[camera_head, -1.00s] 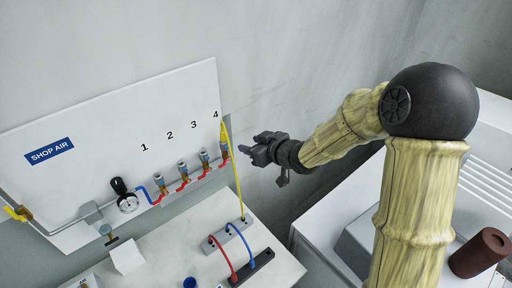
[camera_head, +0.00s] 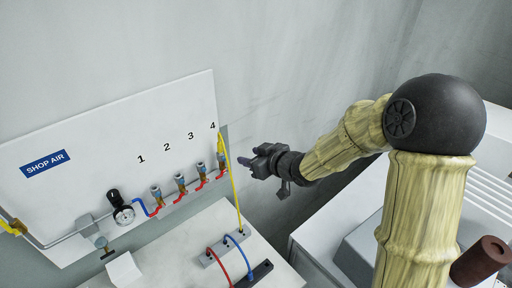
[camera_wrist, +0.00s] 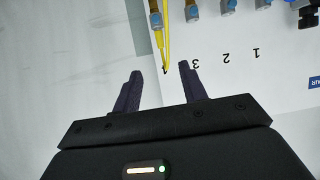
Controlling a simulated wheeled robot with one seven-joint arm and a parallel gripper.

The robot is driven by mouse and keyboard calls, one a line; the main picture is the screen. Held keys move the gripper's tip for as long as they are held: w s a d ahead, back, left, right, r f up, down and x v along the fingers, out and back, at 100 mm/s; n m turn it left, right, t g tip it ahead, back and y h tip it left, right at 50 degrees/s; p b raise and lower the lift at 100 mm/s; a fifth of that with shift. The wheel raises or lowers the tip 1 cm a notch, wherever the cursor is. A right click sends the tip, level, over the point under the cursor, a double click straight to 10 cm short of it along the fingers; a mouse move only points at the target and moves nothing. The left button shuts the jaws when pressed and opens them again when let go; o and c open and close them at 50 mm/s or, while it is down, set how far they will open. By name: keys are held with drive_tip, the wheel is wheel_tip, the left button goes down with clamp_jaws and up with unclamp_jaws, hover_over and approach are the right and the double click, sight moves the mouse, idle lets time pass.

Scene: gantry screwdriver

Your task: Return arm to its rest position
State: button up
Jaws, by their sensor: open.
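My gripper (camera_head: 256,160) is in the air to the right of the shop air panel (camera_head: 105,115), near its station 4 end. It is open and empty. In the wrist view my gripper's two dark fingers (camera_wrist: 158,88) stand apart with nothing between them. The panel appears upside down there, with the yellow hose (camera_wrist: 163,40) beyond the fingertips. In the head view the yellow hose (camera_head: 234,190) runs from the station 4 fitting (camera_head: 221,160) down to the manifold block (camera_head: 228,246). My arm is bent, its elbow high at the right.
The white bench (camera_head: 165,262) below the panel holds the block with red and blue hoses (camera_head: 238,252) and a white box (camera_head: 123,268). A gauge (camera_head: 123,214) and knob are on the panel. A dark brown cylinder (camera_head: 482,260) lies at the right. The wall behind is clear.

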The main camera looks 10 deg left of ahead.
drive_tip(key=shift+s, duration=0.1)
drive_tip(key=s+d+f+m+h, duration=0.2)
drive_tip(key=d+m+h, duration=0.15)
drive_tip(key=d, duration=0.55)
drive_tip(key=s+d+f+m+h, duration=0.1)
drive_tip(key=s+d+m+h, duration=0.2)
drive_tip(key=d, duration=0.5)
drive_tip(key=s+d+m+g+h, duration=0.1)
drive_tip(key=s+d+m+g, duration=0.1)
drive_tip(key=s+d, duration=0.2)
drive_tip(key=s+d+f+m+g+h, duration=0.1)
drive_tip(key=s+d+m+g+h, duration=0.1)
drive_tip(key=s+d, duration=0.3)
drive_tip(key=s+g, duration=0.1)
drive_tip(key=s, duration=0.3)
drive_tip(key=shift+s, duration=0.3)
